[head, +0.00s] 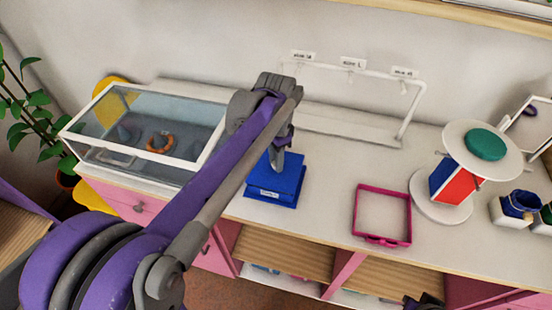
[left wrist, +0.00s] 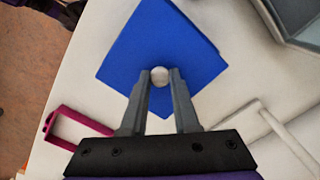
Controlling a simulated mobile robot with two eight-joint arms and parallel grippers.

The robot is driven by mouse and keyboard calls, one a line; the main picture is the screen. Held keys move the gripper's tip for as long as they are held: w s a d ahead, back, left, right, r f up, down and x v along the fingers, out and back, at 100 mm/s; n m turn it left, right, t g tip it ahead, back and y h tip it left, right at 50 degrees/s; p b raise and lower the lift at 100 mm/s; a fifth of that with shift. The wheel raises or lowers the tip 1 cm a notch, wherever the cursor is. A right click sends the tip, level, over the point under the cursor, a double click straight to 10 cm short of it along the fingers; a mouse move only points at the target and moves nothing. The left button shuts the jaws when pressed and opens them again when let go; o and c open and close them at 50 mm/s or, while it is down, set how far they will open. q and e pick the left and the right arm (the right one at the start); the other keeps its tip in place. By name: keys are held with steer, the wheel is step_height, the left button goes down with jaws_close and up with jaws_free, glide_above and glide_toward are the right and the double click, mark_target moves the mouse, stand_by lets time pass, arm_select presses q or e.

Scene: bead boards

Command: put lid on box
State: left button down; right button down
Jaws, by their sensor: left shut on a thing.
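A blue box (head: 270,198) with a small white label on its front stands on the white counter. A blue lid (left wrist: 150,45) with a pale round knob (left wrist: 159,77) fills the middle of the left wrist view. My left gripper (head: 277,158) is above the box, and its fingers (left wrist: 160,80) are shut on the lid's knob. The lid is over the box; I cannot tell whether it rests fully on the rim. My purple and grey left arm crosses in front of the scene.
A glass-topped display case (head: 190,165) stands left of the box. A magenta tray (head: 409,218) lies to the right, beside a round stand (head: 455,209). A white rack (head: 400,130) is behind. The counter between box and tray is clear. A dark part, possibly my right gripper, shows at the bottom edge.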

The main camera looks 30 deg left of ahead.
arm_select(q)
steer(key=shift+f, duration=0.4)
arm_select(e)
steer(key=shift+s+f, duration=0.1)
steer(key=shift+f, duration=0.1)
stand_by(0.3)
stand_by(0.7)
arm_select(q)
steer(key=shift+c, duration=0.9)
jaws_free()
arm_select(e)
steer(key=shift+r, duration=0.1)
arm_select(q)
steer(key=shift+r+p, duration=2)
steer(key=shift+r, duration=2.05)
arm_select(e)
step_height(320, 180, up, 6)
steer(key=w, duration=0.2)
steer(key=shift+w, duration=0.3)
arm_select(q)
jaws_close()
arm_select(e)
steer(key=shift+s, duration=0.1)
